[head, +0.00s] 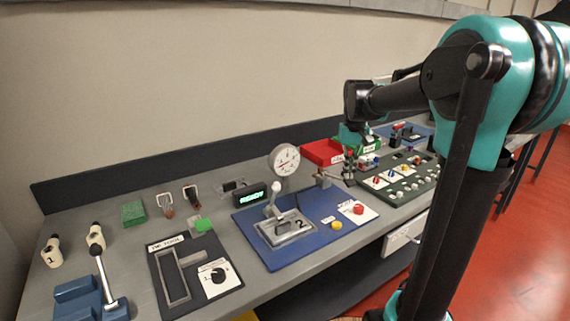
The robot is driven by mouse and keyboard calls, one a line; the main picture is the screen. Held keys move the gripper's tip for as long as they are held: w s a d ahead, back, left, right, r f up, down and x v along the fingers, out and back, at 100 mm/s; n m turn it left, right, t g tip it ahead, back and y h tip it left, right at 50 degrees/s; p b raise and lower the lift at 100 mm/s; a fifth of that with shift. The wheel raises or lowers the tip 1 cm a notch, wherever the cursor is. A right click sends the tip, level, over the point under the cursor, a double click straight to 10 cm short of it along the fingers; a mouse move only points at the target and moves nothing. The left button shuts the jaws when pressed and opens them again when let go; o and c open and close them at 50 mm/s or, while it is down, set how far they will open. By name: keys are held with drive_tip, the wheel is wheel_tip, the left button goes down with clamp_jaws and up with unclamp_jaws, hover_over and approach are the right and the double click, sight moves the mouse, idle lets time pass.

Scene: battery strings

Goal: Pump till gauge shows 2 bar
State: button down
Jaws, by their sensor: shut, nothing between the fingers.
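The round white gauge (285,160) stands upright at the back of a blue plate (260,252). Its dial has a red needle, but the reading is too small to tell. In front of it is the grey pump (287,230), marked 2, with a lever topped by a pale knob (277,187). The lever stands raised and slightly tilted.
A yellow button (336,225) and a red button (358,208) sit on the blue plate's right side. A small green-lit display (252,195) reads READY. A dark switch panel (405,188) lies right, a red bin (320,152) behind. A slotted lever panel (165,280) lies left.

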wheel_tip(320, 180, up, 7)
drive_tip(key=shift+w+a, duration=0.25)
drive_tip(key=shift+w, duration=0.05)
idle(0.5)
idle(0.5)
drive_tip(key=shift+s+d+f, duration=0.1)
drive_tip(key=shift+s+f, duration=0.05)
drive_tip(key=shift+f, duration=1.5)
drive_tip(key=shift+s+d+f, duration=0.15)
drive_tip(key=shift+f, duration=1.5)
drive_tip(key=shift+s+d+f, duration=0.1)
drive_tip(key=shift+s+f, duration=0.05)
drive_tip(key=shift+f, duration=1.5)
drive_tip(key=shift+r, duration=0.1)
wheel_tip(320, 180, up, 10)
drive_tip(key=shift+w+a, duration=0.35)
drive_tip(key=shift+w, duration=0.1)
